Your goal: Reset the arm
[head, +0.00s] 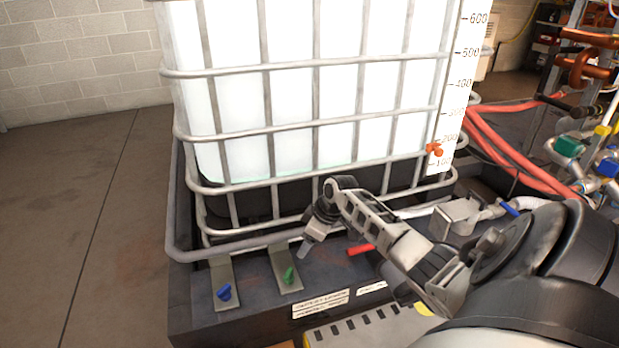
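My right arm comes in from the lower right and reaches left, bent at its far end, in front of the caged tank. Its gripper (308,246) points down and slightly left above the dark base, near the tank's lower front rail. The fingers are small and seen from behind, so I cannot tell whether they are apart. Nothing is visibly held. My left arm and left gripper are not in view.
A white tank in a metal cage (300,120) stands on a dark base. Blue (224,293) and green (289,275) knobs and a red handle (360,249) sit along its front. Red hoses (510,150) and valves crowd the right. Floor (60,220) at left is clear.

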